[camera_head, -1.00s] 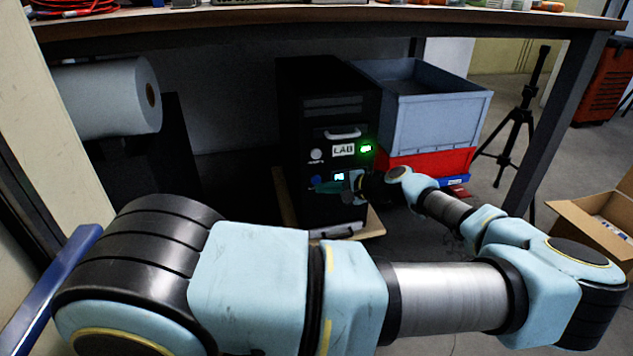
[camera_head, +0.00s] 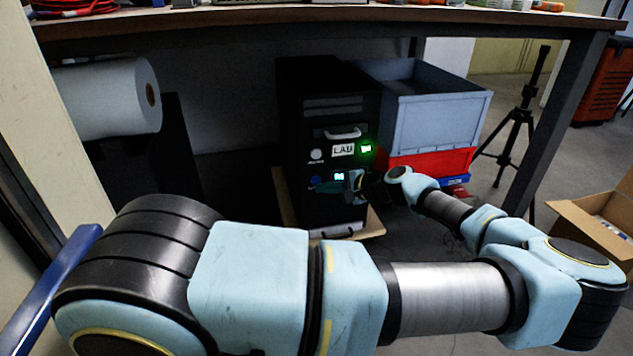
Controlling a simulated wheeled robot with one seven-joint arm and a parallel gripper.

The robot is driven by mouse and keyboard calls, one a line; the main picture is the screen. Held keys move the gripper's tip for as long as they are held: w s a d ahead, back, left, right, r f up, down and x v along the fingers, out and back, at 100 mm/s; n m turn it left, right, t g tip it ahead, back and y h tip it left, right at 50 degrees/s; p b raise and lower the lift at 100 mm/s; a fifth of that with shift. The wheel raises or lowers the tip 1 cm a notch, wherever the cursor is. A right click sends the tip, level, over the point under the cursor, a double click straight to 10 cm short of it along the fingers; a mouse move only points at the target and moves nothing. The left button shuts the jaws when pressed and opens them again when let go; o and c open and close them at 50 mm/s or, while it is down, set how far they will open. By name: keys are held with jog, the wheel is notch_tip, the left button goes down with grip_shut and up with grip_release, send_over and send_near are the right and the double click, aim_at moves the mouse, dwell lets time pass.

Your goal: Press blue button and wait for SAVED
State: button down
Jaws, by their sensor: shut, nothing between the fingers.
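A black computer tower (camera_head: 320,105) stands under the table, its front facing me. A LAB label (camera_head: 343,150), a lit green display (camera_head: 366,148) and a round white button (camera_head: 316,155) are on its front. The blue button (camera_head: 315,181) is lower left on the front, partly beside my gripper, with a small lit bluish-white display (camera_head: 339,176) to its right. The text on both displays is too small to read.
The table top (camera_head: 300,24) hangs over the tower, with a leg (camera_head: 555,125) at right. A grey crate (camera_head: 440,118) on a red one (camera_head: 440,162) stands right of the tower. A white roll (camera_head: 105,98) is at left. A tripod (camera_head: 518,120) and cardboard box (camera_head: 585,225) stand farther right.

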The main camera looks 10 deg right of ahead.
dwell(0.7)
jog(key=shift+w+p, duration=0.3)
jog(key=shift+w, duration=0.1)
jog(key=shift+w+a, duration=0.1)
jog(key=shift+w, duration=0.35)
dwell(0.5)
dwell(0.4)
jog(key=shift+s+p, duration=0.6)
jog(key=shift+s, duration=0.25)
jog(key=s, duration=0.1)
jog(key=s+p, duration=0.1)
jog(key=s, duration=0.1)
jog(key=s+p, duration=0.1)
jog(key=s, duration=0.1)
jog(key=shift+d, duration=0.4)
